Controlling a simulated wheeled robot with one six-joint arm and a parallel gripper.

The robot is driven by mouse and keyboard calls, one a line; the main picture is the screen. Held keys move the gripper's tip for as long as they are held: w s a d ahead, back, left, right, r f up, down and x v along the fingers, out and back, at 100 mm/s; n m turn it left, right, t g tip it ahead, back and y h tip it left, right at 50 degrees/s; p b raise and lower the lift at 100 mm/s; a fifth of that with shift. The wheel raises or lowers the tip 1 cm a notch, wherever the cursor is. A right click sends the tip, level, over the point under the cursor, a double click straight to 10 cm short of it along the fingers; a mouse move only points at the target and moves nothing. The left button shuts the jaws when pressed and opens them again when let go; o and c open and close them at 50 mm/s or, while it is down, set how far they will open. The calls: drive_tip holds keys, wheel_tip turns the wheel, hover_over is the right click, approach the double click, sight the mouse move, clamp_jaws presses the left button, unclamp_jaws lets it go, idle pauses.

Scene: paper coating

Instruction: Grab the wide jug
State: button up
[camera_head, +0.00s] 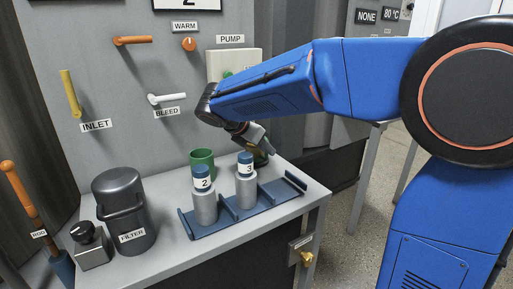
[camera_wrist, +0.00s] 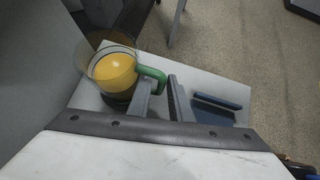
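The wide jug (camera_wrist: 112,70) shows in the wrist view as a round clear vessel with yellow-orange contents and a green handle (camera_wrist: 152,73) on its right side. My gripper (camera_wrist: 159,88) is open, its two grey fingers apart. The handle's outer end reaches between the fingertips in that view; contact cannot be told. In the head view my gripper (camera_head: 262,143) is over the back of the bench, and the jug (camera_head: 260,158) is mostly hidden behind it and bottle 3.
A blue rack (camera_head: 226,222) holds bottle 2 (camera_head: 204,205) and bottle 3 (camera_head: 246,188). A green cup (camera_head: 202,160) stands behind bottle 2. The dark filter canister (camera_head: 121,205) is at the left. The wall panel with the pump box (camera_head: 222,63) rises behind the bench.

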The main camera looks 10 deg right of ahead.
drive_tip(key=x, duration=0.4)
drive_tip(key=shift+d+f, duration=0.1)
drive_tip(key=shift+d, duration=0.15)
drive_tip(key=shift+c, duration=0.6)
clamp_jaws()
